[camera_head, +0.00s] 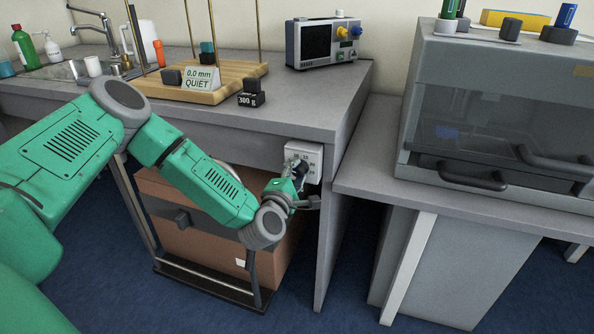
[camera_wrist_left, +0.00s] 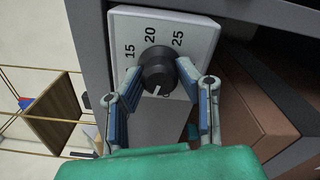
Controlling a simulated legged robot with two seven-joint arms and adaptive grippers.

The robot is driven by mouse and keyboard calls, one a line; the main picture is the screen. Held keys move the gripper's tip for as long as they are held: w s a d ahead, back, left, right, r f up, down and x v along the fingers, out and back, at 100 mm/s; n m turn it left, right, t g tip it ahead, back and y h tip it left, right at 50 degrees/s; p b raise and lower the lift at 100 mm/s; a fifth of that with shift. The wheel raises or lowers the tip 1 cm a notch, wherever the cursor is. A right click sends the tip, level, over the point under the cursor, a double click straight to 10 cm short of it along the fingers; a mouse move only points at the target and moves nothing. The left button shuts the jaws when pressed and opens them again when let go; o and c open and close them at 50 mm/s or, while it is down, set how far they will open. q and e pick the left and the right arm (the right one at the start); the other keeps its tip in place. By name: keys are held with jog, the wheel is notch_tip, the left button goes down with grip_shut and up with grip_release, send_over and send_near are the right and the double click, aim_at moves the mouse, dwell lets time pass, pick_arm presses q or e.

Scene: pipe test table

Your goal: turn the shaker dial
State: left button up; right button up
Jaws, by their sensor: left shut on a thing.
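The shaker dial (camera_wrist_left: 158,70) is a black round knob with a pale pointer line, on a white panel with the numbers 15, 20 and 25. The panel (camera_head: 309,152) is on the front of the bench in the head view. My left gripper (camera_wrist_left: 159,80) reaches it with one blue-padded finger on each side of the knob, shut on it. In the head view my left gripper (camera_head: 300,172) is at the panel and hides most of the dial. The pointer line points toward the gripper's palm. My right gripper is not in view.
A wooden platform (camera_head: 215,92) with rods bears a card reading "0.0 mm QUIET". A 300 g weight (camera_head: 251,94) sits by its edge. A brown box (camera_head: 185,225) is under the bench. A grey hooded cabinet (camera_head: 480,110) stands on the right bench.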

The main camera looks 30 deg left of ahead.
pick_arm(q)
jog(key=m+p, duration=0.1)
jog(key=m, duration=0.3)
jog(key=shift+s+d+f+m+p, duration=0.1)
jog(key=shift+f+m+p, duration=0.1)
jog(key=shift+m+p, duration=0.2)
jog(key=m+p, duration=0.1)
jog(key=m, duration=0.3)
jog(key=shift+p, duration=0.4)
jog(key=m+p, duration=0.1)
jog(key=m, duration=0.4)
jog(key=shift+p, duration=0.35)
jog(key=m+p, duration=0.1)
jog(key=m, duration=0.3)
jog(key=shift+d+m, duration=0.1)
jog(key=shift+m, duration=0.2)
grip_shut()
grip_release()
jog(key=m+p, duration=0.1)
jog(key=m, duration=0.2)
jog(key=shift+f+m, duration=0.1)
jog(key=shift+m, duration=0.2)
jog(key=m, duration=0.3)
jog(key=shift+m+p, duration=0.3)
jog(key=shift+p, duration=0.05)
jog(key=m, duration=0.3)
jog(key=shift+m, duration=2.1)
